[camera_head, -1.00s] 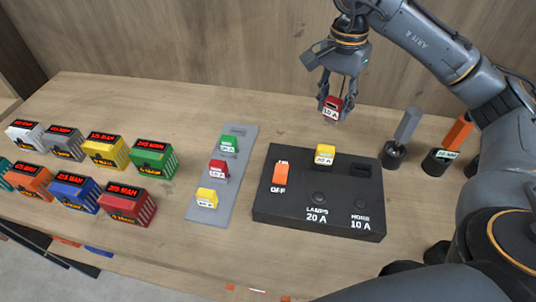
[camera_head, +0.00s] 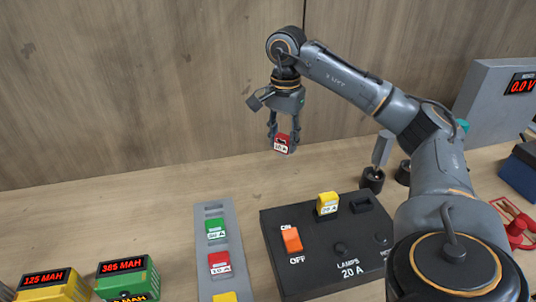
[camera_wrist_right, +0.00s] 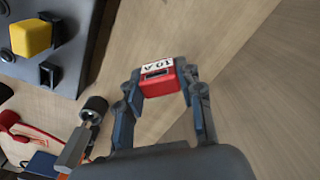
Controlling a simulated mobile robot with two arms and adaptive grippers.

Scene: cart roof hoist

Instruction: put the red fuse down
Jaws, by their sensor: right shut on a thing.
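My right gripper (camera_head: 278,138) is shut on a red fuse (camera_head: 281,144) labelled 10 A and holds it in the air behind the black fuse panel, near the wooden wall. In the right wrist view the red fuse (camera_wrist_right: 159,80) sits between the two fingers. A grey fuse strip (camera_head: 206,262) stands left of the panel. It holds a green fuse (camera_head: 216,229), another red fuse (camera_head: 219,263) and a yellow fuse (camera_head: 225,297) cut by the lower edge. Its rearmost slot (camera_head: 213,210) is empty. My left gripper is not in view.
The black panel (camera_head: 318,270) has an orange switch (camera_head: 291,239), a yellow fuse (camera_head: 328,203) and an empty slot (camera_head: 361,205). Labelled yellow (camera_head: 52,287) and green (camera_head: 127,277) boxes stand at lower left. A grey meter box (camera_head: 484,100) stands at right. The table behind the strip is clear.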

